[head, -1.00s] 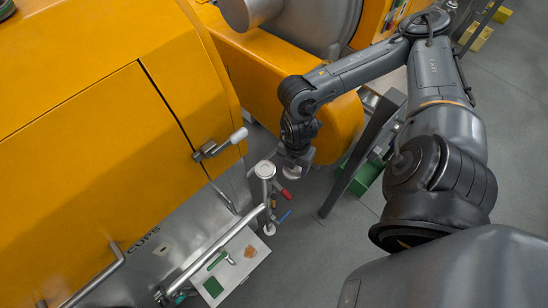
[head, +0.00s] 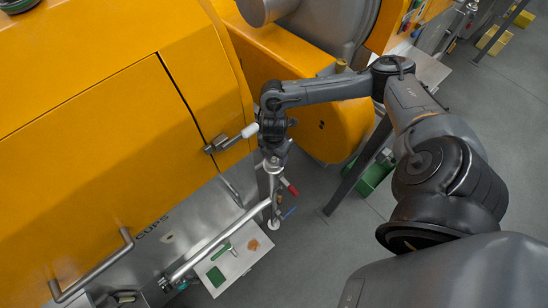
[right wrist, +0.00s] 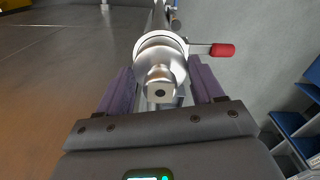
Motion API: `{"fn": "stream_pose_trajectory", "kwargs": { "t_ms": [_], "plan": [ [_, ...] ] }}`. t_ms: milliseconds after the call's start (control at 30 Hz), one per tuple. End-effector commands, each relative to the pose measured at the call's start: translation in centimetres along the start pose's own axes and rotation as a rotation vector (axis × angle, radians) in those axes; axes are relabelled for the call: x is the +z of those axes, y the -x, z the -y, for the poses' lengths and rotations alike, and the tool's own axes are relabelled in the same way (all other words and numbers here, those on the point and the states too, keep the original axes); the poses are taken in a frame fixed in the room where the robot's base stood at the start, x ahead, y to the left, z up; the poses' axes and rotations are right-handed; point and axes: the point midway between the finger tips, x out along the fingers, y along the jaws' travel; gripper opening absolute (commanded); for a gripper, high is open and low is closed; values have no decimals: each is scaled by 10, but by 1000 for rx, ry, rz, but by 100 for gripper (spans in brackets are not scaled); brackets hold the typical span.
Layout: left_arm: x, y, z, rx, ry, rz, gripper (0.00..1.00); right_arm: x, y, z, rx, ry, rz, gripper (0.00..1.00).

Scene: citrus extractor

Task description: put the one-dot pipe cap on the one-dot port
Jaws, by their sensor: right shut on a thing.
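The pipe cap (right wrist: 160,90) is silver, with a square knob that carries one dark dot. It sits between the purple-padded fingers of my right gripper (right wrist: 160,76), which is shut on it. In the head view my right gripper (head: 273,158) is directly over the top end of the upright steel pipe (head: 273,180), where the port is. In the wrist view a round silver rim (right wrist: 160,40) lies just beyond the cap. The gripper hides the port's markings, and I cannot tell whether the cap touches it. My left gripper is not in view.
A red-handled valve (right wrist: 222,50) sticks out beside the pipe; a blue handle (head: 289,212) is lower down. The orange machine (head: 130,110) stands close on the left with a white-tipped door handle (head: 250,130). A small white table (head: 240,266) is below.

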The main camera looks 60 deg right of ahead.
Motion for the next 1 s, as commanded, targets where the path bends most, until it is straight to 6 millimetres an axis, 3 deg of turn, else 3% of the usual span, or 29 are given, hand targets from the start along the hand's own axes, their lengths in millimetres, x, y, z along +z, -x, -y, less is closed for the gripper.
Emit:
{"fn": "stream_pose_trajectory", "kwargs": {
  "t_ms": [167, 600, 633, 700, 800, 1000],
  "plan": [
    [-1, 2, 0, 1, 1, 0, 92, 0, -17, 0, -1, -2, 0, 34],
    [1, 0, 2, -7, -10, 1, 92, 0, -23, 0, 0, 0, -1, 34],
    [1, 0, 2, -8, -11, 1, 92, 0, -22, 0, 0, 0, 0, 70],
    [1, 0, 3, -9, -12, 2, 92, 0, -22, 0, 0, 0, 0, 81],
    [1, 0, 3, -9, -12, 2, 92, 0, -22, 0, 0, 0, 0, 92],
    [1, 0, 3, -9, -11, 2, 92, 0, -22, 0, 0, 0, 0, 92]
  ]
}}
